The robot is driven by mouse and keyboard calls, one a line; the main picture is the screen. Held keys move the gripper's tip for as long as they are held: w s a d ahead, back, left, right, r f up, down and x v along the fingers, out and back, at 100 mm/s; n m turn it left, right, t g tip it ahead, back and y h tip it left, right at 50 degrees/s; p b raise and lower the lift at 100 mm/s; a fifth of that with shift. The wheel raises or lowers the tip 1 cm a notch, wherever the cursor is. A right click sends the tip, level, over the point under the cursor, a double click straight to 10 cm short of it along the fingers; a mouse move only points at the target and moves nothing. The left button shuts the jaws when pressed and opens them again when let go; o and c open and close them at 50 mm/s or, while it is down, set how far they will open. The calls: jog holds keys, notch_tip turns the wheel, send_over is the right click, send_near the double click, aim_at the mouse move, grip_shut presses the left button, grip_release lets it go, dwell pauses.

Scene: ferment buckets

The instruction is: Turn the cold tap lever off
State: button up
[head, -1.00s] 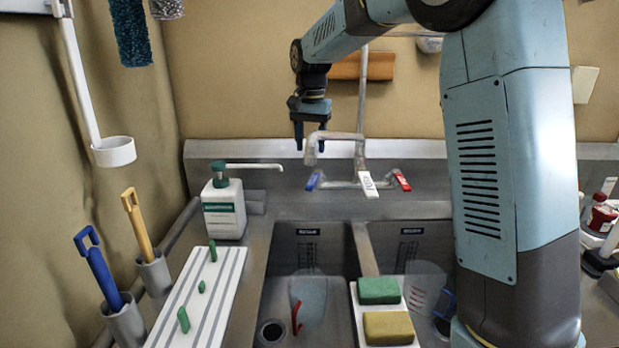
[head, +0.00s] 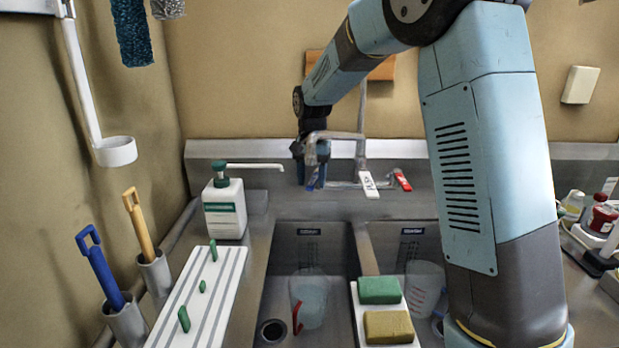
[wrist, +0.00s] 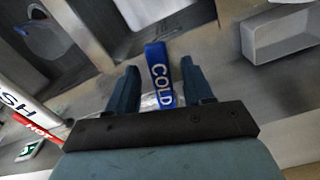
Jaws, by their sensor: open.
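The cold tap lever (wrist: 159,75) is blue with white "COLD" lettering. In the wrist view it lies between the two fingers of my gripper (wrist: 157,85), which is open, with a gap visible on each side. In the head view the blue lever (head: 313,180) is partly hidden beside my gripper (head: 310,178), which is at the left end of the tap (head: 345,184). The hot lever also shows at the left edge of the wrist view (wrist: 38,128).
A curved spout (head: 335,135) rises in front of my gripper. A soap bottle (head: 224,204) with a long nozzle stands to the left. Two sink basins (head: 290,255) lie below, with a jug (head: 311,295) in the left one. Green (head: 380,290) and yellow sponges rest between them.

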jog(key=shift+c, duration=0.3)
grip_shut()
